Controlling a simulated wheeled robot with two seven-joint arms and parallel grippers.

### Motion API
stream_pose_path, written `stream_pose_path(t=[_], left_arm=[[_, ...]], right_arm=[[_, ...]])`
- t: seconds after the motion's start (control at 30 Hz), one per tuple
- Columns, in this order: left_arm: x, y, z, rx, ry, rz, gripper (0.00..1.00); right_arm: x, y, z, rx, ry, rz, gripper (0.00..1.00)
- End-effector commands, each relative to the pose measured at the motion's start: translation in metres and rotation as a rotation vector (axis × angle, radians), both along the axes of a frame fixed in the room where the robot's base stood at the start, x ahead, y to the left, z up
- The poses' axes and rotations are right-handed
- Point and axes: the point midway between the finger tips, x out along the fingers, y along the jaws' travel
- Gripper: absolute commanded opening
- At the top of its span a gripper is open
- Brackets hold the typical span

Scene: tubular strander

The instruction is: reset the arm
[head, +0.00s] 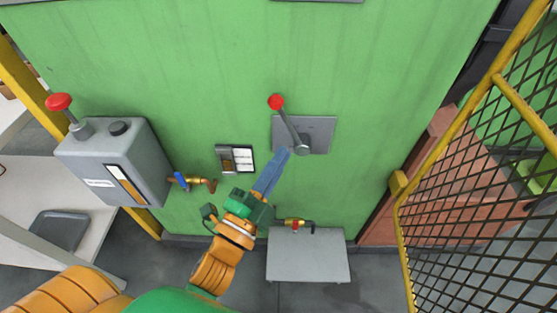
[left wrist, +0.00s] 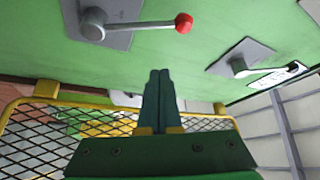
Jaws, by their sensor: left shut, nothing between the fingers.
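My left gripper (head: 283,154) reaches up from the bottom of the head view, its blue fingers pressed together and empty. The fingertips overlap the lower left edge of a grey plate (head: 318,132) on the green wall. A lever with a red knob (head: 276,102) is mounted on this plate and points up and slightly left. In the left wrist view, the shut fingers (left wrist: 159,74) point at the green wall, with the red knob (left wrist: 184,23) beyond and above them. I cannot tell whether the fingertips touch the plate. My right gripper is not in view.
A grey box (head: 112,160) with a red-knobbed plunger stands at the left. A small panel (head: 235,159) and a brass valve with a blue handle (head: 181,180) are nearby. A yellow-framed mesh fence (head: 480,190) bounds the right.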

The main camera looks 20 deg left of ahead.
Motion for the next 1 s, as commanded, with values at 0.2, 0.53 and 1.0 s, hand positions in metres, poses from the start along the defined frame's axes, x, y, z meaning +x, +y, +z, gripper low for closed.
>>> stream_pose_path(t=[0.2,0.53,1.0], left_arm=[[0.001,0.000,-0.001,-0.002,0.006,-0.001,0.00],[-0.033,0.003,-0.240,-0.371,0.846,0.068,0.00],[-0.290,0.070,-0.391,-0.728,1.664,0.720,0.00]], right_arm=[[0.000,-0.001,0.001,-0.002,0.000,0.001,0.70],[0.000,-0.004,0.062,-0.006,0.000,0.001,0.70],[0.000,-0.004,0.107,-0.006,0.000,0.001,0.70]])
